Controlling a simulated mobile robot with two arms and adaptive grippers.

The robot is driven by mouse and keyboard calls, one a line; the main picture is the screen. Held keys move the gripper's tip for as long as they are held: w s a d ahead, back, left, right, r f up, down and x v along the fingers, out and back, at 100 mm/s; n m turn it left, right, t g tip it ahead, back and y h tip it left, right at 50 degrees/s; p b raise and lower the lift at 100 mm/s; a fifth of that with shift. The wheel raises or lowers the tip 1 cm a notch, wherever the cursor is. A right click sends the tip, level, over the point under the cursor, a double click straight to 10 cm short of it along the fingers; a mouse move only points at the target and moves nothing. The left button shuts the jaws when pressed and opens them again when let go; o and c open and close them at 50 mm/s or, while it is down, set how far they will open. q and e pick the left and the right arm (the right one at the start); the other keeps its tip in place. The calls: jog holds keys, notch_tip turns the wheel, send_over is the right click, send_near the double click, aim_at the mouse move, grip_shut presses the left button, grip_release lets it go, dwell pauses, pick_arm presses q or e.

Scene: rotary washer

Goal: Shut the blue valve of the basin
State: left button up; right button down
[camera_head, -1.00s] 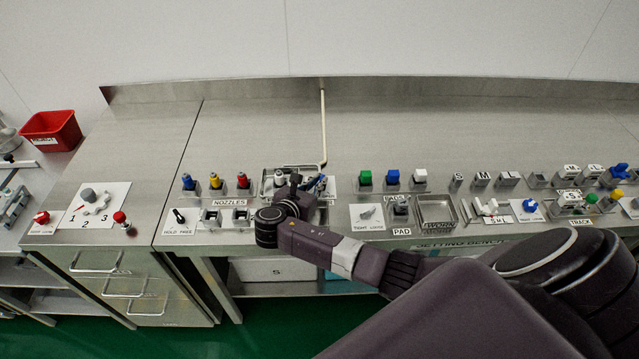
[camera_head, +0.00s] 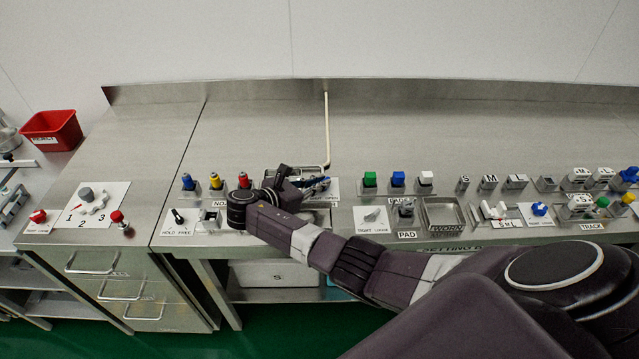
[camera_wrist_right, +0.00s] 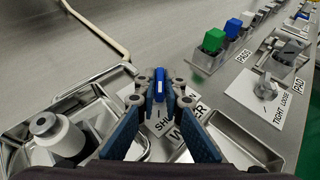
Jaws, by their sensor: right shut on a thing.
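The blue valve handle (camera_wrist_right: 159,84) stands between my right gripper's fingertips (camera_wrist_right: 160,98) in the right wrist view. The fingers are shut on it from both sides. A plate below carries lettering that reads like "SHUT" and "WATER" (camera_wrist_right: 190,121), partly covered by the fingers. The steel basin (camera_wrist_right: 40,122) lies to the left, with a pipe (camera_wrist_right: 95,28) reaching over it. In the head view the blue valve (camera_head: 324,181) shows small at the basin's right end, beside my right gripper (camera_head: 313,185). My wrist hides part of the basin. My left gripper is not in view.
A grey-topped cylinder (camera_wrist_right: 52,130) stands in the basin. Blue, yellow and red nozzles (camera_head: 215,181) stand left of it. Green, blue and white blocks (camera_head: 398,177) and a tray (camera_head: 442,214) are to the right. The rear worktop is clear.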

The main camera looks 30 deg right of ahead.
jog(key=shift+f, duration=0.1)
jog(key=c, duration=2)
grip_release()
jog(key=shift+c, duration=0.2)
jog(key=v, duration=1.2)
